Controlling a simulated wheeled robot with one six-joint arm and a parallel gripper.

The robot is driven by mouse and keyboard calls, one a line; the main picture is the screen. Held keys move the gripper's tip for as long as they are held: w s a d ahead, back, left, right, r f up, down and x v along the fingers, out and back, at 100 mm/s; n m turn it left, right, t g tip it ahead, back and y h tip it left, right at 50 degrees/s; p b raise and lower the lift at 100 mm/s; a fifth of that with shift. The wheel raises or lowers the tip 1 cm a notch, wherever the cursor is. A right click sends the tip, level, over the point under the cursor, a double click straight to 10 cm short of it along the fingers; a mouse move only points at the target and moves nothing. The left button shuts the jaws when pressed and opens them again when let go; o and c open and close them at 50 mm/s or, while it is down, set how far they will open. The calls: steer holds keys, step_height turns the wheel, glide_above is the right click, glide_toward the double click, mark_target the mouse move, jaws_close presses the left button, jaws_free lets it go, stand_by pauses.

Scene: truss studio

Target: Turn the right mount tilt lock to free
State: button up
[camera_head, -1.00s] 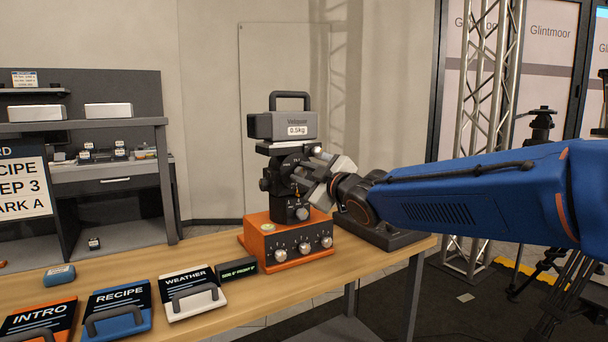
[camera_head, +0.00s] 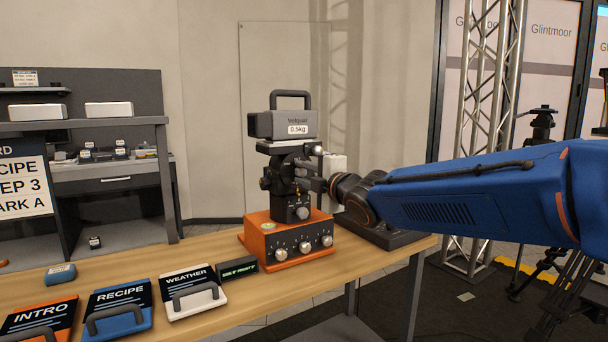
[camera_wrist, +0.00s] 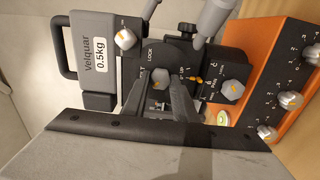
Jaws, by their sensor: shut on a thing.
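The mount (camera_head: 284,180) stands upright on an orange control box (camera_head: 272,247) and carries a grey Velquar block marked 0.5kg (camera_head: 282,124). The tilt lock knob (camera_wrist: 160,77) is a grey faceted knob on the dark side of the mount, with the word LOCK printed close by. My gripper (camera_wrist: 162,88) reaches in from the right in the head view and is shut on this knob, with a finger on each side. In the head view my gripper (camera_head: 308,184) hides the knob. The knob's exact setting is hard to read.
The box front has several knobs. A dark base (camera_head: 385,235) stands right of the box. Cards and a small display (camera_head: 238,268) lie at the left on the wooden table (camera_head: 330,270).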

stand_by(0.6)
steer(key=o, duration=1)
steer(key=shift+o, duration=0.2)
steer(key=shift+s, duration=0.1)
steer(key=v, duration=1.7)
steer(key=shift+s+d+f, duration=0.1)
steer(key=shift+d, duration=0.1)
